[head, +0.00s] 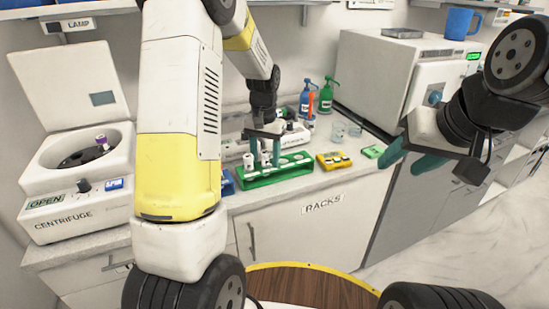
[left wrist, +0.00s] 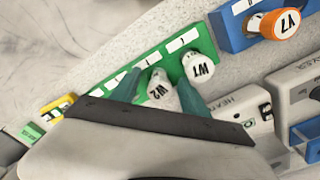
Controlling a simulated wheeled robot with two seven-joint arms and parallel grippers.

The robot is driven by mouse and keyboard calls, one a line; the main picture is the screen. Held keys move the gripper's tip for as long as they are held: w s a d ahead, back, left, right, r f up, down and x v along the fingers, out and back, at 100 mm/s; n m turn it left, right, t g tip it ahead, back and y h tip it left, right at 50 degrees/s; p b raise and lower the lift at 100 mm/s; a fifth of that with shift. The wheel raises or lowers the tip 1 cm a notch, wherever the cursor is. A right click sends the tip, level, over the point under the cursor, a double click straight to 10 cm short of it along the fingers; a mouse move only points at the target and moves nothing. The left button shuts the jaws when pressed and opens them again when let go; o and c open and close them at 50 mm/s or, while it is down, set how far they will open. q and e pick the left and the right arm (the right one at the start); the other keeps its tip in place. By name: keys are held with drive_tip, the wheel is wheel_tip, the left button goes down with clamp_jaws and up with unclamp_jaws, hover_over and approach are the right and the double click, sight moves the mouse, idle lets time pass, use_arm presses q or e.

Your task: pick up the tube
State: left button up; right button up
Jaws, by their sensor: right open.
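A green rack (head: 280,174) stands on the counter and also shows in the left wrist view (left wrist: 208,44). In the left wrist view it holds a white-capped tube W1 (left wrist: 199,68) and a white-capped tube W2 (left wrist: 160,90). My left gripper (head: 265,152) is over the rack, pointing down. Its teal fingers (left wrist: 158,96) stand apart on either side of W2, with W1 just outside the right finger. Whether they touch W2 cannot be told; the tube's lower part is hidden. My right gripper (head: 414,152) is open and empty, in the air right of the counter.
A centrifuge (head: 75,205) with its lid up stands left, a purple-capped tube (head: 101,142) in it. A blue rack (left wrist: 236,32) with orange-capped V7 (left wrist: 281,23) is beside the green one. A yellow rack (head: 334,161), bottles (head: 326,96) and glasses (head: 338,131) stand nearby.

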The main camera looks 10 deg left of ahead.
use_arm(q)
clamp_jaws()
